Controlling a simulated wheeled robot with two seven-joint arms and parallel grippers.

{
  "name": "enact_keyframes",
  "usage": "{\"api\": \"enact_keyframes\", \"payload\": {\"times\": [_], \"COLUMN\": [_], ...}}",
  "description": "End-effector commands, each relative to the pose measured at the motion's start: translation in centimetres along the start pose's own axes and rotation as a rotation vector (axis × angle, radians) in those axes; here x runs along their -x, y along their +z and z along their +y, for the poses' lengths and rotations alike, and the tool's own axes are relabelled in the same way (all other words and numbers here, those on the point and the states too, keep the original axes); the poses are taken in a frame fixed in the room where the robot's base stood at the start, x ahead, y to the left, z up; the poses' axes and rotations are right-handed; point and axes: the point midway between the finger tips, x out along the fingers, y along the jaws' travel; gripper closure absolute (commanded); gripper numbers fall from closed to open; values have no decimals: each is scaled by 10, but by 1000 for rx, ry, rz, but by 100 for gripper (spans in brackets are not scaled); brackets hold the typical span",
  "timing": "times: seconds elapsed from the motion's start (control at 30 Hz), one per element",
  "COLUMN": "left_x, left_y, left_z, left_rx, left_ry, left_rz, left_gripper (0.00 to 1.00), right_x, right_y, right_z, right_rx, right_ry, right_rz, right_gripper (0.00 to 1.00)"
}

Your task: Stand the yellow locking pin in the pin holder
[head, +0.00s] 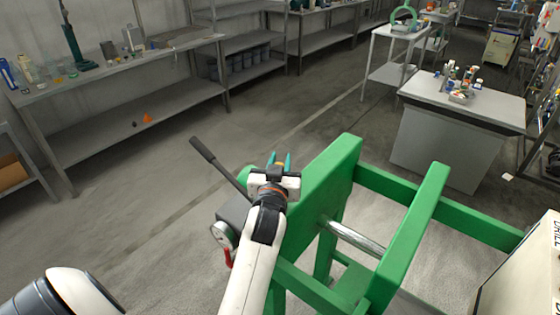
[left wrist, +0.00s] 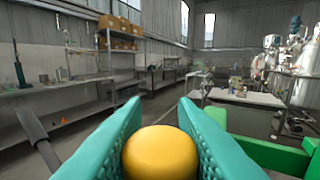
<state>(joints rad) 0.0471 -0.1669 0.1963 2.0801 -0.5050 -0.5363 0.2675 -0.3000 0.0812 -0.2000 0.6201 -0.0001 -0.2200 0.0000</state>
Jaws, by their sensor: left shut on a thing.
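My left gripper (head: 280,160) is above the left end of a green frame. Its teal fingers are shut on the yellow locking pin, whose rounded yellow end (left wrist: 160,153) shows between the fingers in the left wrist view. In the head view the gripper mostly hides the pin. The rest of the pin is out of sight, so its tilt cannot be told. I cannot make out the pin holder in either view. My right gripper is not in view.
The green frame (head: 323,195) with a metal bar stands close by. A grey unit with a black lever (head: 212,160), a gauge (head: 222,234) and a red handle (head: 228,257) is beside it. Shelving (head: 140,65) lines the back left; a grey bench (head: 500,105) stands right. Open floor lies between.

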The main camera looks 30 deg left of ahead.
Motion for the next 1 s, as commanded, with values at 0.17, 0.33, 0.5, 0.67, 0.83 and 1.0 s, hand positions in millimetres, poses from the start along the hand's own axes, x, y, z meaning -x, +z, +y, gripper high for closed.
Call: {"api": "enact_keyframes", "payload": {"times": [0.17,0.33,0.5,0.67,0.83,1.0], "left_x": [0,0,0,0,0,0], "left_y": [-9,-16,-22,-28,-30,-30], "left_z": [0,0,0,0,0,0], "left_rx": [0,0,0,0,0,0], "left_ry": [0,0,0,1,1,0], "left_rz": [0,-1,-1,0,-1,-1], "left_gripper": [96,96,96,96,96,96], "right_x": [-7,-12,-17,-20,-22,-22], "right_y": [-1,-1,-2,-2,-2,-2], "right_z": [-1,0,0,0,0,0], "right_rx": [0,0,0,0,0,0], "right_ry": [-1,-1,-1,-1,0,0], "right_rz": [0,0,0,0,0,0], "right_gripper": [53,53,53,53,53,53]}}
